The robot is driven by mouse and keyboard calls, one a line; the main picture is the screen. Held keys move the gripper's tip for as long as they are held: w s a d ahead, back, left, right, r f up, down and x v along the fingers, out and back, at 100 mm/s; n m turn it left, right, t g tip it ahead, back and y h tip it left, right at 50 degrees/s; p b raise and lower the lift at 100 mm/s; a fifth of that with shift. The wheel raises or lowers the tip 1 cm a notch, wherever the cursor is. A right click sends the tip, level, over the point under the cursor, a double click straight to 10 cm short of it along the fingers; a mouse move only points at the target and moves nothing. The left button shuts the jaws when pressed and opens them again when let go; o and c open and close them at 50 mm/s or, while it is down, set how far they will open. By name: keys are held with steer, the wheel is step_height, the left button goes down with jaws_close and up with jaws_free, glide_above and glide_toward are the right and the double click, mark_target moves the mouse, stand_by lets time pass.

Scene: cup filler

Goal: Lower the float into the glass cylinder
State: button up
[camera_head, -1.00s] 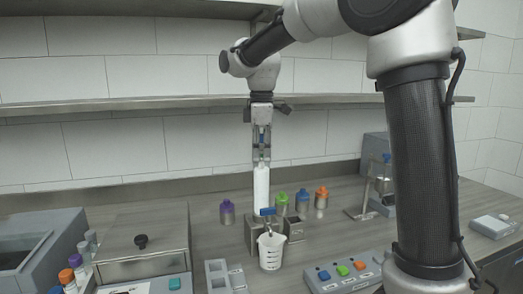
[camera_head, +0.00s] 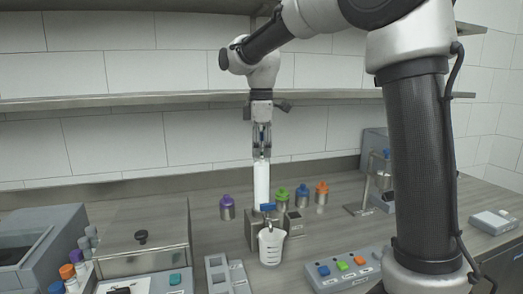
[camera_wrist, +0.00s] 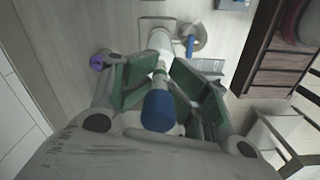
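My gripper (camera_head: 262,154) points straight down over the tall white cylinder (camera_head: 262,187), which stands upright on a metal filler base (camera_head: 250,232). A float with a blue top (camera_wrist: 160,110) is between my fingers; its blue top also shows as a small patch in the head view. In the wrist view my gripper's green pads (camera_wrist: 164,72) close in on both sides of its pale stem. The float is in line with the white cylinder's top (camera_wrist: 160,40). The fingers hide the float's lower end, so how far it is inside the cylinder cannot be told.
A blue valve handle (camera_head: 268,207) sits beside the cylinder, above a white beaker (camera_head: 271,246). Purple (camera_head: 227,207), green, blue and orange capped bottles stand behind. A button panel (camera_head: 343,268) is at front right. A metal shelf (camera_head: 180,101) runs along the wall.

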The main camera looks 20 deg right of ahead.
step_height(320, 180, up, 11)
steer(key=shift+r, duration=0.1)
steer(key=shift+s+d+r, duration=0.15)
steer(key=shift+r, duration=0.15)
steer(key=s+d+f+m+t, duration=0.25)
steer(key=s+d+m, duration=0.55)
steer(key=s, duration=0.4)
steer(key=s+d+f+m+t, duration=0.1)
steer(key=s+d+f+m, duration=0.2)
steer(key=s+f, duration=0.4)
steer(key=s+d+f+m+t, duration=0.1)
steer(key=s+d+f+m, duration=0.2)
steer(key=s+f, duration=0.3)
steer(key=shift+s+d+f+m, duration=0.3)
steer(key=shift+s+f+m, duration=0.1)
steer(key=shift+s+m, duration=0.15)
